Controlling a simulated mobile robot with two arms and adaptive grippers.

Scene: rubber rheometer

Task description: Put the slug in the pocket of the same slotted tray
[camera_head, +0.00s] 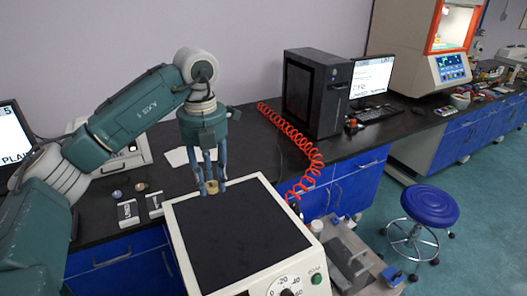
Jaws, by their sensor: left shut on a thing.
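My left gripper (212,187) reaches down from the arm at the left, its fingers pointing down. It is shut on a small yellowish-tan slug (213,188), held between the fingertips. The slug shows just behind the far left edge of the white machine with the black top; its height above the bench cannot be told. My right gripper is not in view. I cannot make out a slotted tray or its pocket for certain.
The white machine (178,246) with a dial and black top fills the near middle. Small labelled boxes (128,213) lie at the left. A red coiled hose (303,143) runs beside the black computer tower (315,95). A grey stand with small items (357,245) is at the right.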

